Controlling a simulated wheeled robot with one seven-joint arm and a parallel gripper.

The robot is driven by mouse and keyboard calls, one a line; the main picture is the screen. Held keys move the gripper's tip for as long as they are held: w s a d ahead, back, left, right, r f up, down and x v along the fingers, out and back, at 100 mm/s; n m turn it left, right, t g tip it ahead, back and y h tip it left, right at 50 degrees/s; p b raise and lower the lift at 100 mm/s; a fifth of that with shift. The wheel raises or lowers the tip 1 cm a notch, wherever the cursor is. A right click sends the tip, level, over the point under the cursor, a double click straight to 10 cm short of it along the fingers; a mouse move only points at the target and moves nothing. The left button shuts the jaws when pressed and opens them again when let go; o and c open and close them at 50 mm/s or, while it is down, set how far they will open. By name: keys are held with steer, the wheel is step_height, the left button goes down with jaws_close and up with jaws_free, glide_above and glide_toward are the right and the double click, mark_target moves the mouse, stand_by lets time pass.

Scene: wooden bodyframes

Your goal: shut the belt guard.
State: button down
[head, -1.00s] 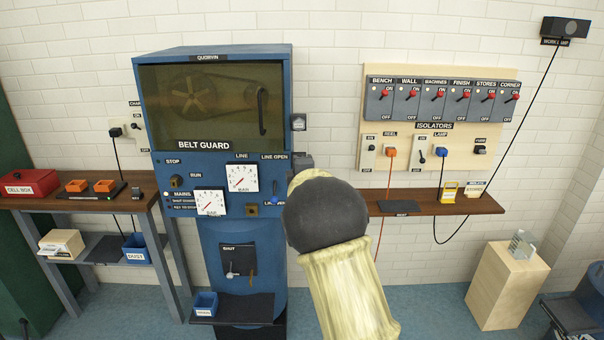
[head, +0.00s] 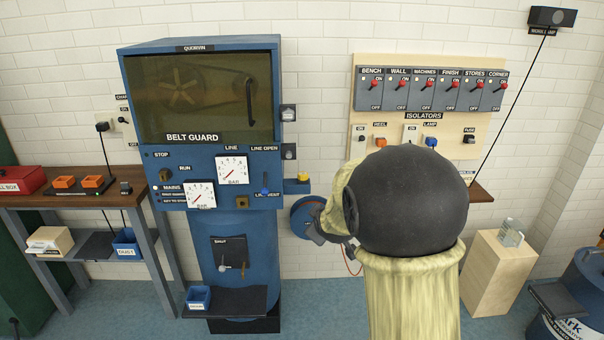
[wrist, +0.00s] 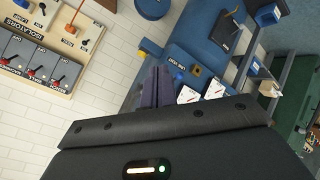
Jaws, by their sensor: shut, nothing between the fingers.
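The belt guard (head: 205,95) is a dark tinted panel on the front of the blue Quorvin machine (head: 218,165), with a black upright handle (head: 250,102) near its right edge. A pulley and belt show through it. It appears to lie over the machine's front; I cannot tell whether a small gap remains. My gripper (head: 316,236) is shut and empty, right of the machine and well below the handle, partly hidden by my arm. In the wrist view its dark fingers (wrist: 157,88) are together, with the machine's lower front beyond; the guard is not clearly visible there.
A blue reel (head: 305,218) is beside my gripper. A yellow item (head: 298,185) juts from the machine's right side. The isolator board (head: 425,130) is on the wall at right. A workbench (head: 75,190) stands left. Floor shows in front of the machine.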

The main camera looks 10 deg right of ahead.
steer(key=s+f+m+g, duration=0.2)
steer(key=s+m, duration=0.1)
steer(key=s, duration=0.6)
steer(key=s+f+m+g, duration=0.2)
steer(key=s+f+g, duration=0.1)
steer(key=s, duration=0.6)
steer(key=s+a+f+m+g, duration=0.1)
steer(key=s+f+m+g, duration=0.2)
steer(key=s, duration=0.5)
steer(key=shift+s+m+y, duration=0.3)
steer(key=shift+s+y, duration=0.1)
